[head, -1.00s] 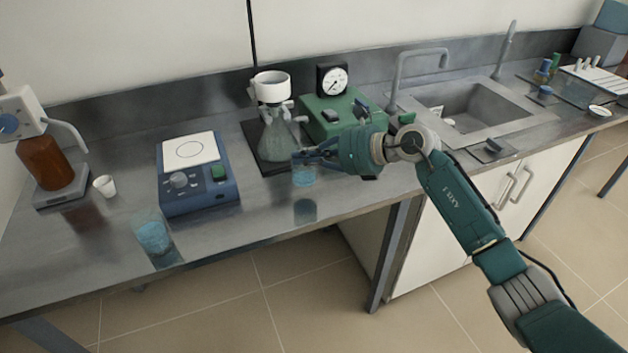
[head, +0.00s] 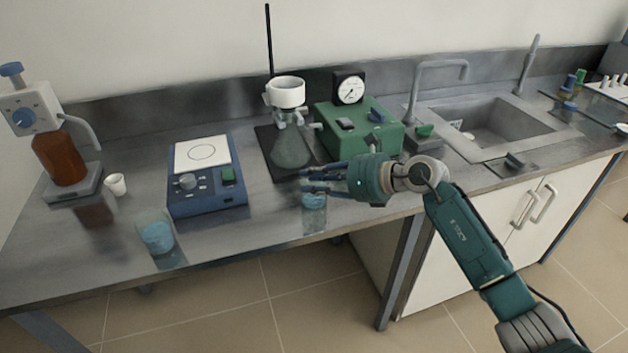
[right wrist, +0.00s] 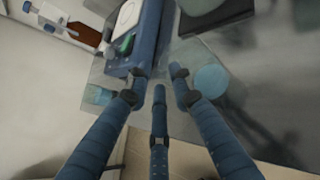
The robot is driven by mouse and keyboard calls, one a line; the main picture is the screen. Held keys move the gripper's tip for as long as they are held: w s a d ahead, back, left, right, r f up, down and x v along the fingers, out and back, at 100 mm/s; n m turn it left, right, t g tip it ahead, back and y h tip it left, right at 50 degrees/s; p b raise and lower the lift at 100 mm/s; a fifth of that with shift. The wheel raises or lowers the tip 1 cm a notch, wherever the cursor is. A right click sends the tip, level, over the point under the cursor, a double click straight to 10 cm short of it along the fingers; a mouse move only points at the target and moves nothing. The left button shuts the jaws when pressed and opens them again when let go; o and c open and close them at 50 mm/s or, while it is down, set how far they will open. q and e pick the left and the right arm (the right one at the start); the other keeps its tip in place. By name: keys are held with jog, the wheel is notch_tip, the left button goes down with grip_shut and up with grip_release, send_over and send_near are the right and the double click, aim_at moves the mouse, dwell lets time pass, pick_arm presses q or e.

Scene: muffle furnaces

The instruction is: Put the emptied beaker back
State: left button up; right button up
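A small clear beaker (head: 314,201) with blue contents stands on the bench just below my right gripper (head: 303,181). It also shows in the right wrist view (right wrist: 212,80), to the right of the fingers. My right gripper's fingers are spread, with nothing visible between them; in the head view they overlap the beaker's upper part, so I cannot tell if one touches it. A second clear beaker (head: 157,237) with blue liquid stands near the bench's front edge, left of the first. My left gripper is not in view.
A blue hotplate (head: 207,200) stands between the beakers. Behind the gripper are a filter flask with a white funnel (head: 287,92) and a green pump (head: 365,130). A brown dispenser bottle (head: 60,157) and a small white cup (head: 116,184) stand left. A sink (head: 490,120) lies right.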

jog(key=p+v, duration=0.4)
jog(key=v, duration=0.8)
jog(key=shift+r, duration=0.15)
